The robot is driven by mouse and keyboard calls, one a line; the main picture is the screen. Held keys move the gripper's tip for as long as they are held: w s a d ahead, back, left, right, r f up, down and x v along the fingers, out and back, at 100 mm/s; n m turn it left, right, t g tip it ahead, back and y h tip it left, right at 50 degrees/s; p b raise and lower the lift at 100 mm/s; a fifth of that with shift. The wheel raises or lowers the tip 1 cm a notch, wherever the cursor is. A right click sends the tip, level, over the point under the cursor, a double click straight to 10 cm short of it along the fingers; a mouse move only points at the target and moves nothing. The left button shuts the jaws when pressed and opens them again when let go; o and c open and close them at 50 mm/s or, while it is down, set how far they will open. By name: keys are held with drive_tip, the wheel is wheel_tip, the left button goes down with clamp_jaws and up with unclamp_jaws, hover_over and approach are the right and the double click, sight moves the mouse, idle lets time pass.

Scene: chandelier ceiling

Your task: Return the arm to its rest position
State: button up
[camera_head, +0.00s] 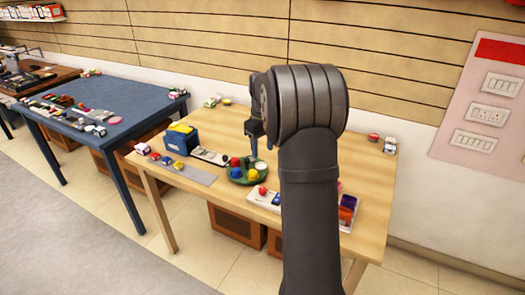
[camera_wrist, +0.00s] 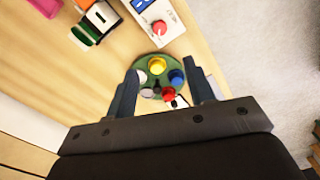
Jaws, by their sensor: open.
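My arm rises in front of the light wooden table (camera_head: 372,190), with its dark wrist bent over the tabletop. My gripper (camera_head: 253,150) points down above a round green plate (camera_head: 242,182) that carries several small coloured pieces. In the wrist view, my gripper (camera_wrist: 160,68) has its two dark fingers spread wide, with the green plate (camera_wrist: 157,79) and its yellow, blue, red and white pieces seen between them. Nothing is visibly held. Whether the fingertips touch anything is hard to tell. My arm hides part of the table.
A blue box (camera_head: 180,140) and a grey strip (camera_head: 190,174) with small toys are left of the plate. A white tray (camera_head: 262,202) and purple and orange items (camera_head: 347,207) are at the front right. A blue table (camera_head: 120,95) stands to the left. The table's back right is mostly clear.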

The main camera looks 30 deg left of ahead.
sight(263, 189)
wheel_tip(263, 189, down, 18)
drive_tip(key=shift+r, duration=0.25)
idle(0.5)
drive_tip(key=shift+f, duration=0.1)
drive_tip(key=m, duration=0.3)
drive_tip(key=shift+m, duration=0.3)
drive_tip(key=m, duration=0.4)
drive_tip(key=shift+m, duration=0.4)
drive_tip(key=m, duration=0.4)
drive_tip(key=shift+m, duration=2.4)
